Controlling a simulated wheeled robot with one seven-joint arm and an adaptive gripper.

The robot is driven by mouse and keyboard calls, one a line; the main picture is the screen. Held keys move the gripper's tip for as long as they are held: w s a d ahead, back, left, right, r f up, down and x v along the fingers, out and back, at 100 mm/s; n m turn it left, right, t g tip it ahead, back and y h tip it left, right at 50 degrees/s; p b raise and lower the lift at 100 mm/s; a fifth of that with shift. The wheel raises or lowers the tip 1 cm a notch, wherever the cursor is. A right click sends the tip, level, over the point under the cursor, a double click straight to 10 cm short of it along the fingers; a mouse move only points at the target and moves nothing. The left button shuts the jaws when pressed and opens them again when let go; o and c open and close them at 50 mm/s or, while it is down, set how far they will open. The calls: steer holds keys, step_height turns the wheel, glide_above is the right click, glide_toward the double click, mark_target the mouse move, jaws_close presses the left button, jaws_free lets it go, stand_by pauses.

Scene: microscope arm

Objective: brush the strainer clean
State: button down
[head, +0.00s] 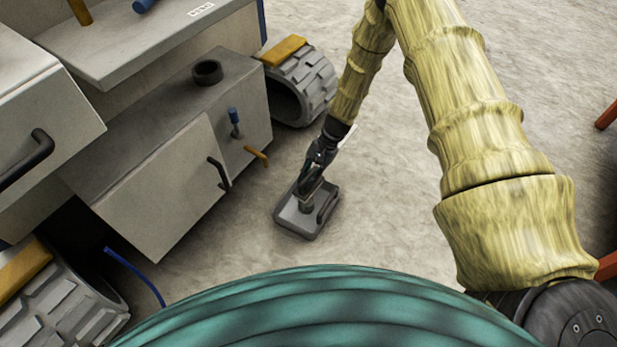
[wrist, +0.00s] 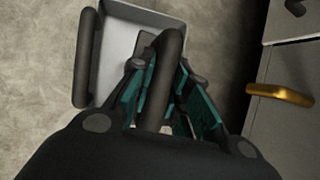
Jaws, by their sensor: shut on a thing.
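A shallow grey tray-like thing, which I take for the strainer (head: 291,218), lies on the floor. It has a raised rim and a dark bar handle at one side; in the wrist view its pale inside (wrist: 117,48) shows at the top. My gripper (head: 311,187) points down over it. In the wrist view my gripper (wrist: 162,72) has its teal-padded fingers closed around a dark rounded bar, apparently the brush's handle (wrist: 169,52). A dark block (wrist: 146,41), likely the brush head, is over or in the tray. Whether it touches the bottom is unclear.
A grey cabinet (head: 155,185) with dark handles and an orange lever (head: 257,156) stands to the left. A ribbed wheel or track (head: 302,84) sits behind the strainer, and a blue cable (head: 137,272) lies nearer. The pale floor right of the strainer is clear.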

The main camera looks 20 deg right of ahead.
mark_target(305, 179)
steer(key=shift+s+a, duration=0.1)
steer(key=shift+s+a+p, duration=0.8)
steer(key=shift+s+a, duration=0.05)
steer(key=shift+a, duration=0.3)
steer(key=shift+w+d, duration=0.15)
steer(key=shift+w+d+r, duration=0.1)
steer(key=shift+w+d, duration=0.7)
steer(key=shift+d, duration=0.3)
steer(key=shift+s+a+p, duration=0.15)
steer(key=shift+a+p, duration=0.05)
steer(key=shift+p, duration=0.15)
steer(key=shift+s+a+p, duration=0.6)
steer(key=shift+s+a, duration=0.15)
steer(key=shift+a, duration=0.3)
steer(key=shift+w+d, duration=0.1)
steer(key=shift+d, duration=0.05)
steer(key=shift+w+d, duration=0.8)
steer(key=shift+d, duration=0.3)
